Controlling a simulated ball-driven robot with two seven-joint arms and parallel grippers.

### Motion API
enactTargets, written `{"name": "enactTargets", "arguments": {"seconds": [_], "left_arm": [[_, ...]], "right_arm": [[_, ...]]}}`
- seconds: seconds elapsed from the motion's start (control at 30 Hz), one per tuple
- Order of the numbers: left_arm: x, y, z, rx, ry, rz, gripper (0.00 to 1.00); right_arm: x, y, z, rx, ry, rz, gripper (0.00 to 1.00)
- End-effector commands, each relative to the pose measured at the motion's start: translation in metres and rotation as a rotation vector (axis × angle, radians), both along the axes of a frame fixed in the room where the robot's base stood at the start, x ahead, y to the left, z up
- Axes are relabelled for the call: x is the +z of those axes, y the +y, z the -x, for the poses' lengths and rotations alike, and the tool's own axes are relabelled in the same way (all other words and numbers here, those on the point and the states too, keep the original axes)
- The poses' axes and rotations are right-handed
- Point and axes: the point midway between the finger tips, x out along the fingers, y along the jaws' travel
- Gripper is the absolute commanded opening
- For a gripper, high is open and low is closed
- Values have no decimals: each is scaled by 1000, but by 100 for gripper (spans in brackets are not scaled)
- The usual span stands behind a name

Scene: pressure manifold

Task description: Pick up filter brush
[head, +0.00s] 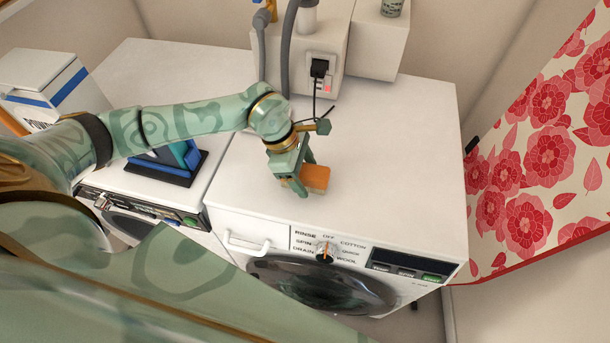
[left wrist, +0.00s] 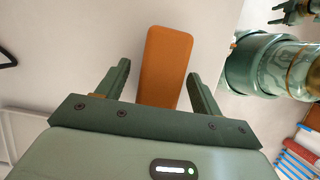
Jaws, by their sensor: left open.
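An orange block (head: 317,178), which I take to be the filter brush, lies on top of the right-hand washing machine, near its front. No bristles can be made out. My left gripper (head: 304,180) is low over the machine top, at the block's left end. In the left wrist view the orange block (left wrist: 165,66) lies between the two open fingers (left wrist: 158,80), with a gap on each side. Whether any finger touches it I cannot tell. The gripper's palm hides the block's near end in that view.
The washing machine top (head: 400,150) is clear to the right of the block. A white box with a black plug (head: 319,67) and grey hoses stands behind. A blue stand (head: 170,160) sits on the left machine. A floral panel (head: 545,140) rises at right.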

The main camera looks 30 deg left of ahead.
Motion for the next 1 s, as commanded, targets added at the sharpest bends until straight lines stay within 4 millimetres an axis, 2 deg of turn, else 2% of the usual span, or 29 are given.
{"name": "enactTargets", "arguments": {"seconds": [0.93, 0.97, 1.0], "left_arm": [[-5, 0, -1, 1, -2, 0, 66], [-5, 0, -1, 1, -2, 0, 64], [-5, 0, -1, 1, -2, 0, 52]], "right_arm": [[-1, -2, 2, 1, 3, 3, 47], [-1, -2, 2, 1, 3, 3, 47], [-1, -2, 2, 1, 3, 3, 47]]}}
